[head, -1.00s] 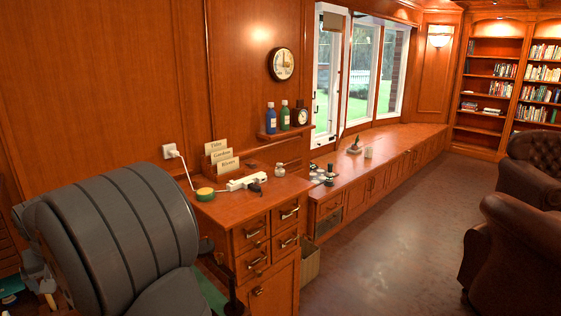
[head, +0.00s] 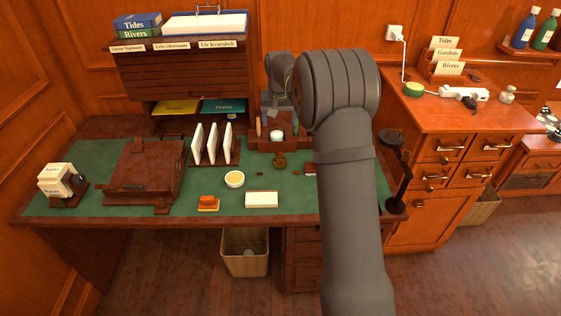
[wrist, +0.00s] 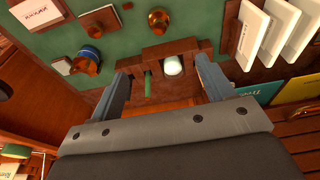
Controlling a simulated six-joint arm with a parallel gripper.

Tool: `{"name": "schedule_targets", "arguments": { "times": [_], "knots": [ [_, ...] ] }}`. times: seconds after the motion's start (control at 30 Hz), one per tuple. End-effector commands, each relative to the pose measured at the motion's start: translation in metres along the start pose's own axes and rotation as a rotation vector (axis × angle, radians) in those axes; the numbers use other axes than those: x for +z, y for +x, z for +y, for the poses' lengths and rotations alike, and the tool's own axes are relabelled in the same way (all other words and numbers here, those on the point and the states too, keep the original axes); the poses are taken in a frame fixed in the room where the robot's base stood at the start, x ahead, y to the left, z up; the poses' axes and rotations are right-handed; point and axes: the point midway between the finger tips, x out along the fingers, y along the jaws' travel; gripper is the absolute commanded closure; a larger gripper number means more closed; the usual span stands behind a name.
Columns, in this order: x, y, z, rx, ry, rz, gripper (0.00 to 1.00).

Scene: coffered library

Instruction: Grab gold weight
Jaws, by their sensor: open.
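A small gold-brown knobbed piece (head: 279,160), which looks like a weight, stands on the green desk top in front of a wooden holder. It shows near the top of the wrist view (wrist: 158,20). A second amber piece with a blue band (wrist: 86,62) lies to its left there; my arm seems to hide it in the head view. I cannot tell for certain which is the gold weight. My gripper (wrist: 160,68) is open and empty, its fingers near the wooden holder (wrist: 190,48). Both gold pieces are outside the fingers.
The wooden holder carries a white cylinder (wrist: 173,66) and a green stick (wrist: 148,85). Upright white cards (head: 212,143) stand beside it. A dark stand (head: 398,180) is at the desk's right end. The desk's front middle holds small items.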

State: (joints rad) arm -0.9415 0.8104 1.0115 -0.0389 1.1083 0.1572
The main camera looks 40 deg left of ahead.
Motion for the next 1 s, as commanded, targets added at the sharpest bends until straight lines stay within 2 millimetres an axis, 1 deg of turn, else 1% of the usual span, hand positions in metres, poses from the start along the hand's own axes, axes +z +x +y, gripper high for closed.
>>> {"name": "schedule_targets", "arguments": {
  "times": [0.03, 0.1, 0.2, 0.27, 0.37, 0.47, 0.6, 0.8, 0.9, 1.0],
  "knots": [
    [-0.005, 0.014, 0.001, 0.000, -0.001, -0.019, 0.26],
    [-0.010, 0.027, 0.002, -0.002, -0.004, -0.038, 0.26],
    [-0.014, 0.039, 0.002, -0.005, -0.005, -0.056, 0.26],
    [-0.015, 0.043, 0.002, -0.006, -0.006, -0.062, 0.26],
    [-0.015, 0.053, 0.002, -0.006, -0.007, -0.067, 0.26],
    [-0.013, 0.070, 0.002, -0.006, -0.007, -0.069, 0.26],
    [-0.010, 0.102, 0.002, -0.006, -0.007, -0.069, 0.26],
    [-0.008, 0.143, 0.002, -0.005, -0.007, -0.068, 0.26],
    [-0.007, 0.156, 0.002, -0.006, -0.007, -0.066, 0.26],
    [-0.007, 0.164, 0.002, -0.006, -0.007, -0.065, 0.26]
  ]
}}
